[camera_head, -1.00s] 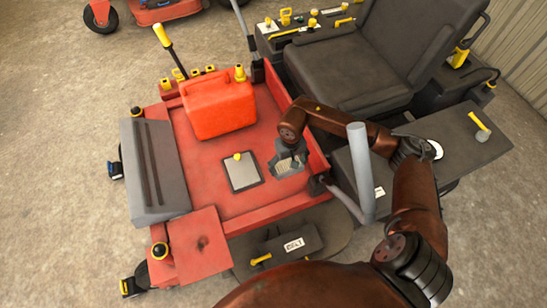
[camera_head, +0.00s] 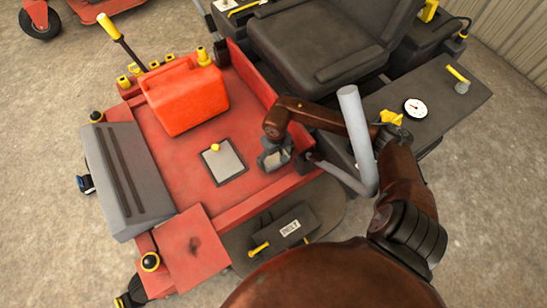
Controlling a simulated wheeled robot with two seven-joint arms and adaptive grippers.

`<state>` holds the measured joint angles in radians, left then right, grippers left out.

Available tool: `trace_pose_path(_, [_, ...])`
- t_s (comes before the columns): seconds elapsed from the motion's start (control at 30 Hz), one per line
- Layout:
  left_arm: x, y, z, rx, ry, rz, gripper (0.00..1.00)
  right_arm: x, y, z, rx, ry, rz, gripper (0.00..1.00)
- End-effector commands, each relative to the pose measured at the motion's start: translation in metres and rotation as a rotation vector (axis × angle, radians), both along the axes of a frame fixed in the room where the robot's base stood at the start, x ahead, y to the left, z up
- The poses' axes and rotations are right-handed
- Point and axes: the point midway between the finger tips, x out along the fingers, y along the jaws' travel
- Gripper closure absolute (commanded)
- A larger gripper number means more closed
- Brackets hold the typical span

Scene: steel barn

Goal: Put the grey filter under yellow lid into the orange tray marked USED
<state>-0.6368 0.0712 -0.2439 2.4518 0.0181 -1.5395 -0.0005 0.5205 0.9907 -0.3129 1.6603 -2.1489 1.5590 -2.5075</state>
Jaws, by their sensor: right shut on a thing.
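My right gripper (camera_head: 275,160) is low over the red deck (camera_head: 195,185), near its right edge. It is shut on a small grey thing mostly hidden by the fingers; I cannot tell whether it is the filter. A grey square plate with a yellow knob (camera_head: 222,161) lies on the deck, just left of the gripper and apart from it. I cannot make out a yellow lid with a filter under it. No orange tray marked USED can be made out. My left gripper is not in view.
A red canister (camera_head: 185,100) stands on the deck behind the plate. A grey upright post (camera_head: 356,130) rises right of the gripper, beside my forearm. The black seat (camera_head: 325,50) is behind. A dark labelled box (camera_head: 287,232) is in front; a gauge (camera_head: 416,108) lies right.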

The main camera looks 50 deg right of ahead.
Motion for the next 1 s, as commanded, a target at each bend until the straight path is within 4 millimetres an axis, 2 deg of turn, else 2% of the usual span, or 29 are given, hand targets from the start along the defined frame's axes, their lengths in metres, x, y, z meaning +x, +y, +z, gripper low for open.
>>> trace_pose_path(0.27, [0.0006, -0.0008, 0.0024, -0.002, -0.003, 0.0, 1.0, 0.001, -0.0001, -0.0016, -0.001, -0.003, 0.001, 0.43])
trace_pose_path(0.5, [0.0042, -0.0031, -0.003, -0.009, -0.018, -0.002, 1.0, 0.0009, -0.0004, -0.0047, 0.0, -0.002, 0.001, 0.43])
trace_pose_path(0.53, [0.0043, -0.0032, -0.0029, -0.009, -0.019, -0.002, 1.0, 0.0007, -0.0003, -0.0043, 0.0, -0.002, 0.0, 0.15])
trace_pose_path(0.77, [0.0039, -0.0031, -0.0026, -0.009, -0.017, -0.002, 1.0, 0.0009, -0.0002, -0.004, 0.0, -0.002, 0.001, 0.0])
trace_pose_path(1.0, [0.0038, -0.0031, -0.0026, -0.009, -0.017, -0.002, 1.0, 0.0008, -0.0001, -0.004, 0.0, -0.002, 0.001, 0.0])
